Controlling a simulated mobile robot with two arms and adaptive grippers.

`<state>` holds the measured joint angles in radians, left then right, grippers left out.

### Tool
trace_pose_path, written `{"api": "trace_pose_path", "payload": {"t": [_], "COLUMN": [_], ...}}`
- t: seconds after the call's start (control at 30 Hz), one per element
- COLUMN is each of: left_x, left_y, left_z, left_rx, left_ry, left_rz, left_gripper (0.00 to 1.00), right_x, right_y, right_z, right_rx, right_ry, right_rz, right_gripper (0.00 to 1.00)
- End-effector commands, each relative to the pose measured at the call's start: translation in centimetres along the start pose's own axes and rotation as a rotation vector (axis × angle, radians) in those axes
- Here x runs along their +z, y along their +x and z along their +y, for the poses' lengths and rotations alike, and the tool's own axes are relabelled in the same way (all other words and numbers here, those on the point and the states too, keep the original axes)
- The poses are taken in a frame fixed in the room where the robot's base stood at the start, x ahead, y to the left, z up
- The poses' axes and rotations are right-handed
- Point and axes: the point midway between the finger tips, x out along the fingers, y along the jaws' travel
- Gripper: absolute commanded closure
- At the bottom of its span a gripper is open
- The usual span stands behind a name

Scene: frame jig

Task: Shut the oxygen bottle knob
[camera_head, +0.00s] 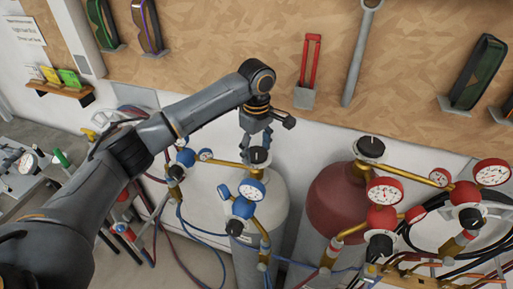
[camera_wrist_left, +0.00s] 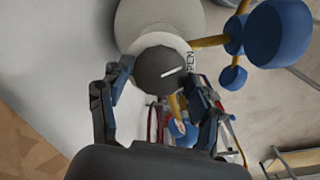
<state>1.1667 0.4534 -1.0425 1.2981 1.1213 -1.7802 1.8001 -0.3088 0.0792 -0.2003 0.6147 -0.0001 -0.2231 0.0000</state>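The oxygen bottle (camera_head: 274,203) is the pale cylinder with blue gauges, below my left arm in the head view. Its black knob (camera_head: 258,156) sits on top. In the left wrist view the knob (camera_wrist_left: 160,70) is a dark disc with a white line mark, over a pale ring with partly hidden lettering, "PEN" showing. My left gripper (camera_head: 256,139) points down just above the knob. In the wrist view its fingers (camera_wrist_left: 158,78) are apart, one on each side of the knob's near part; contact is not clear. My right gripper is not in view.
A red bottle (camera_head: 336,200) with a black knob (camera_head: 371,148) and red gauges stands to the right. Blue gauges (camera_head: 252,190) and brass pipes flank the oxygen bottle. Hoses hang around it. A wooden board (camera_head: 220,50) with tools is behind.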

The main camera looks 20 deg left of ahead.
Motion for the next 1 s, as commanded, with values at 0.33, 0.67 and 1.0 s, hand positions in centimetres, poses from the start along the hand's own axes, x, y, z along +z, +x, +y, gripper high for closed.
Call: {"api": "trace_pose_path", "payload": {"t": [0.33,0.67,1.0], "left_x": [0.0,0.0,0.0], "left_y": [0.0,0.0,0.0], "left_z": [0.0,0.0,0.0], "left_rx": [-0.001,-0.002,-0.001], "left_ry": [0.007,0.139,0.441], "left_rz": [0.000,-0.001,-0.002], "left_gripper": [0.74,0.74,0.74], "right_x": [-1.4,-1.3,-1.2], "right_y": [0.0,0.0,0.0], "right_z": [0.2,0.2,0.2], "right_rx": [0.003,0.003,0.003], "right_ry": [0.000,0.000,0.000], "right_rz": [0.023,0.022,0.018], "right_gripper": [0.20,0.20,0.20]}}
